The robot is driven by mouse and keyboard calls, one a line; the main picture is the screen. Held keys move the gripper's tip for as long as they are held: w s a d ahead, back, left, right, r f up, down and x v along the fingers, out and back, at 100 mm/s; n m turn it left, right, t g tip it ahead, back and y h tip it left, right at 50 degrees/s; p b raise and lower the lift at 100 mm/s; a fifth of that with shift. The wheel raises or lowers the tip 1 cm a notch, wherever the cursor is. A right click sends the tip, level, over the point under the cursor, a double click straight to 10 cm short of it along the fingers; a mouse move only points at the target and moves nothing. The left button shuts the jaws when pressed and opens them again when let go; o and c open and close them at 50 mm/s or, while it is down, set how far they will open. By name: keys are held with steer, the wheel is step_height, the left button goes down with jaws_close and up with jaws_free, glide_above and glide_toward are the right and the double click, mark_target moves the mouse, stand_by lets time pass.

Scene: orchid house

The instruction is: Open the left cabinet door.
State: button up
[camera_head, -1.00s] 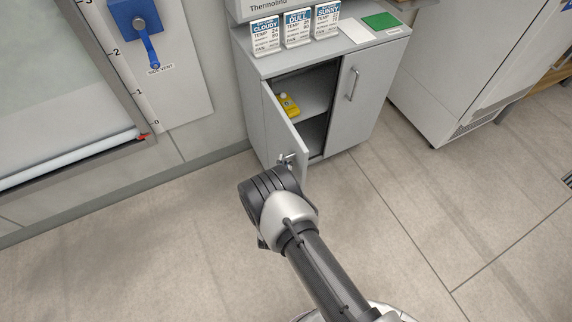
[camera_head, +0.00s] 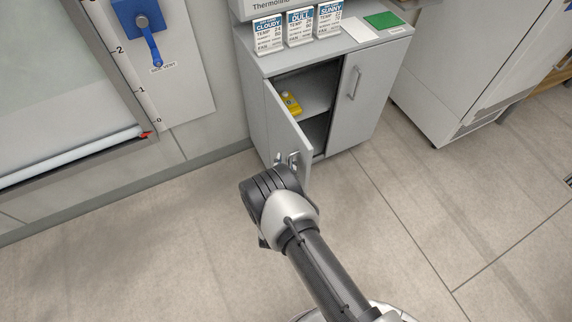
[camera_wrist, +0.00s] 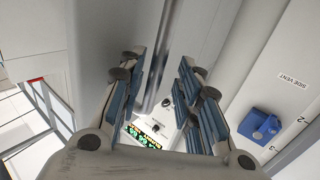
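The grey cabinet (camera_head: 361,113) stands against the wall. Its left door (camera_head: 287,123) is partly open, swung out toward me, with the dark interior showing behind it. The left door's silver handle (camera_head: 293,160) is near its free edge, partly hidden by my wrist. My gripper (camera_wrist: 161,66) is at this handle. In the wrist view its two blue-padded fingers are spread apart, and a silver bar, seemingly the handle (camera_wrist: 160,45), runs between them. I see a gap beside the bar; contact is unclear.
The right door (camera_head: 367,85) is closed. A yellow item (camera_head: 290,103) lies on the inner shelf. Sign cards (camera_head: 299,28) and a green pad (camera_head: 382,20) are on top. A white appliance (camera_head: 455,70) stands at right. The floor (camera_head: 150,250) in front is clear.

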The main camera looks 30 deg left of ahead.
steer(key=shift+s, duration=0.1)
steer(key=v, duration=1.2)
